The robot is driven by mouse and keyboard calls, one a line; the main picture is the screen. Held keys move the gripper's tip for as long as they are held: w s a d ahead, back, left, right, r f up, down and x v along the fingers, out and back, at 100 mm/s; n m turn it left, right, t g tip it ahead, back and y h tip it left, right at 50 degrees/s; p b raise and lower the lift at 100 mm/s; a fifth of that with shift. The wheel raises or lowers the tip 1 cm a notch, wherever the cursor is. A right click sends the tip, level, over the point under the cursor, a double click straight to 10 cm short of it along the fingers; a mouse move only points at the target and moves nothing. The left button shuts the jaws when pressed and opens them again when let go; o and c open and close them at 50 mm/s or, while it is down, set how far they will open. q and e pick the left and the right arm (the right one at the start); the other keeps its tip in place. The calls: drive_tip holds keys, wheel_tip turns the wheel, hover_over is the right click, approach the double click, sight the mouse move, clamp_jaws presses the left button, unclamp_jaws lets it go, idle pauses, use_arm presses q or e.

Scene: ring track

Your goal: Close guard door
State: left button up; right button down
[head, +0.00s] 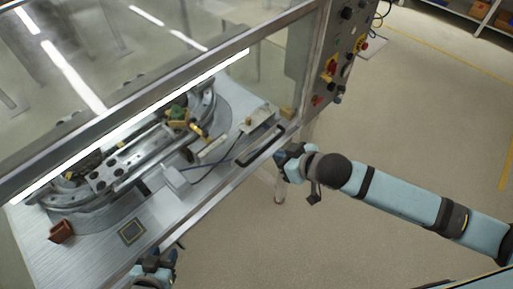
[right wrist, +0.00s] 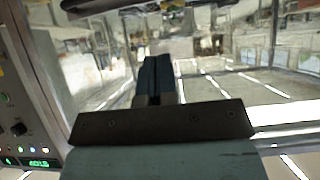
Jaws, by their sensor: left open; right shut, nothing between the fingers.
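The guard door (head: 150,95) shows in the head view as a clear panel with a grey metal frame, across the upper left of the machine. I cannot tell exactly how far it is open. A dark bar handle (head: 262,160) runs along the machine's front edge rail. My right gripper (head: 283,158) is shut and empty, close to the right end of that handle; I cannot tell if they touch. In the right wrist view its fingers (right wrist: 156,75) point at clear panes. My left gripper (head: 156,262) is open at the bottom edge, in front of the machine, partly cut off.
Inside is the ring track (head: 65,215) with its carriage and small fixtures. A reddish-brown bin (head: 61,231) and a dark square plate (head: 131,231) lie on the bed. A control panel (head: 340,60) stands right of the opening. The floor at right is clear.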

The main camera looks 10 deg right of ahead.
drive_tip(key=x, duration=0.4)
drive_tip(key=f+p+x, duration=0.1)
drive_tip(key=x, duration=0.3)
drive_tip(key=p+x, duration=0.1)
drive_tip(key=x, duration=0.3)
drive_tip(key=shift+s+d+f, duration=0.3)
drive_tip(key=shift+s+d, duration=0.1)
drive_tip(key=shift+f, duration=0.65)
drive_tip(key=shift+a, duration=0.1)
